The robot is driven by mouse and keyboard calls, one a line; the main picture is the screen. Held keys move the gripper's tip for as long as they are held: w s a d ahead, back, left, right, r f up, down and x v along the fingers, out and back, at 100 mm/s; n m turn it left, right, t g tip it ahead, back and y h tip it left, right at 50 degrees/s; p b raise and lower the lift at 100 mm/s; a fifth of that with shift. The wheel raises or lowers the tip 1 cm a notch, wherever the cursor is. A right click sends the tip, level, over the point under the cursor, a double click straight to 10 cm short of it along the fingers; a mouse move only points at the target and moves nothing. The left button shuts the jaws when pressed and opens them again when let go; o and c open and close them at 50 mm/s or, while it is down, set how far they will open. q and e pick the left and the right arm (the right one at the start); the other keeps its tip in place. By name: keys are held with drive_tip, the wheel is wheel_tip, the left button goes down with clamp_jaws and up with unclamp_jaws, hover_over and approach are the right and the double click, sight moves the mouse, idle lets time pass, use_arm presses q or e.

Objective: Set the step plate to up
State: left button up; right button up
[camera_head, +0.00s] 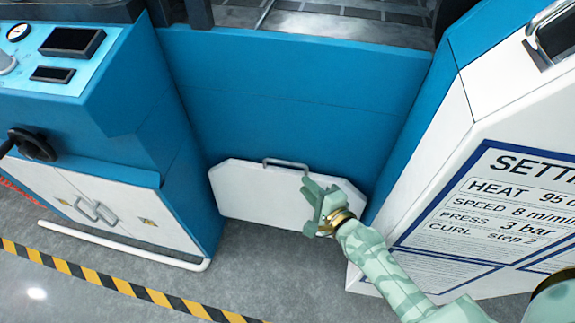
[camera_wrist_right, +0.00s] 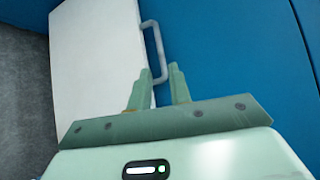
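The step plate (camera_head: 265,195) is a white panel with cut upper corners, low on the blue machine front. It looks upright or nearly so; its exact tilt is hard to tell. A thin grey handle (camera_head: 284,162) runs along its top edge. My right gripper (camera_head: 312,188) is at the right end of this handle, in front of the plate. In the right wrist view, the plate (camera_wrist_right: 95,60) is at left, and the open fingers (camera_wrist_right: 159,75) stand on either side of the lower end of the handle (camera_wrist_right: 152,42). Contact cannot be told. My left gripper is out of view.
A blue and white cabinet (camera_head: 95,200) with a black handwheel (camera_head: 32,144) stands at left, a white rail (camera_head: 125,246) along its foot. A settings board (camera_head: 490,205) fronts the white housing at right. Grey floor with a striped line (camera_head: 100,280) lies in front.

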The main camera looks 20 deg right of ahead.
sight(285, 164)
drive_tip(key=b+x, duration=0.1)
drive_tip(key=x, duration=0.9)
drive_tip(key=shift+w+f+b, duration=0.1)
drive_tip(key=shift+f+b, duration=0.1)
drive_tip(key=shift+b, duration=0.2)
drive_tip(key=shift+a, duration=0.1)
clamp_jaws()
